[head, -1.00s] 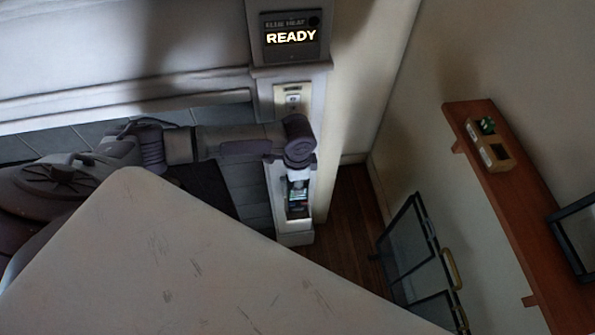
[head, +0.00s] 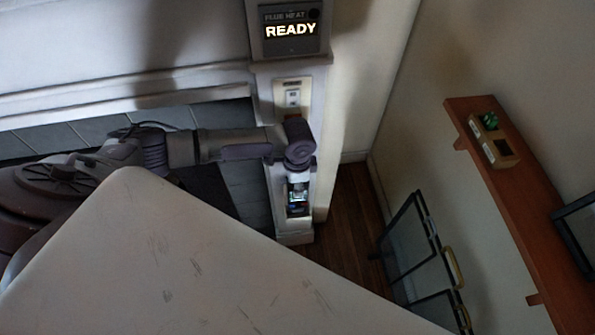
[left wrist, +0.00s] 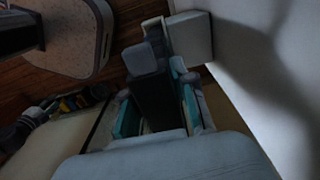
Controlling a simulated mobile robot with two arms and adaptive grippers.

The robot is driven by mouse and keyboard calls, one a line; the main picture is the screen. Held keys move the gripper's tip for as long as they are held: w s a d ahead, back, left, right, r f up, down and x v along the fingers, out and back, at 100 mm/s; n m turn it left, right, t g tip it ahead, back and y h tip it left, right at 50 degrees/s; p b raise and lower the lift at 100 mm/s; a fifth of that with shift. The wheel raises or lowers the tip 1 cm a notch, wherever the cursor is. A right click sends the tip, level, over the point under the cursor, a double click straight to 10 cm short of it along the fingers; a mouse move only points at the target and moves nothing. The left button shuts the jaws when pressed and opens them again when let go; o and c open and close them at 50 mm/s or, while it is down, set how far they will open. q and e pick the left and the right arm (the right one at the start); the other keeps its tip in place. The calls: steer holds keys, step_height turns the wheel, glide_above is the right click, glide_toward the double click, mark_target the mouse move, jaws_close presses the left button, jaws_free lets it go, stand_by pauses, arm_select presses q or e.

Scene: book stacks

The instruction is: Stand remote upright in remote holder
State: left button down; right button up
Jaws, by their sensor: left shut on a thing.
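My left gripper (head: 298,195) hangs fingers down in front of the pale pillar in the head view, where it is small and dim. In the left wrist view, its teal-padded fingers (left wrist: 158,108) are shut on a dark, slab-like thing, which looks like the remote (left wrist: 153,100). The remote's far end is partly hidden by a grey block-like shape. A wooden box with openings on top, which looks like the remote holder (head: 503,148), sits on the wall shelf at the right, well apart from the gripper. A green item shows in its far opening; the near opening looks dark and empty. My right gripper is not seen.
The reddish wooden shelf (head: 540,235) runs along the right wall, with a dark-framed object (head: 580,235) farther along it. A black folding screen (head: 415,250) stands on the floor below. The pillar carries a lit READY panel (head: 291,30). My large pale body panel fills the lower left.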

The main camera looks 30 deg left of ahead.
arm_select(q)
steer(key=shift+f+b, duration=0.3)
steer(key=shift+f, duration=0.4)
steer(key=c, duration=0.8)
jaws_free()
steer(key=shift+c, duration=0.2)
steer(key=shift+r, duration=0.1)
step_height(320, 180, up, 12)
steer(key=shift+f, duration=0.1)
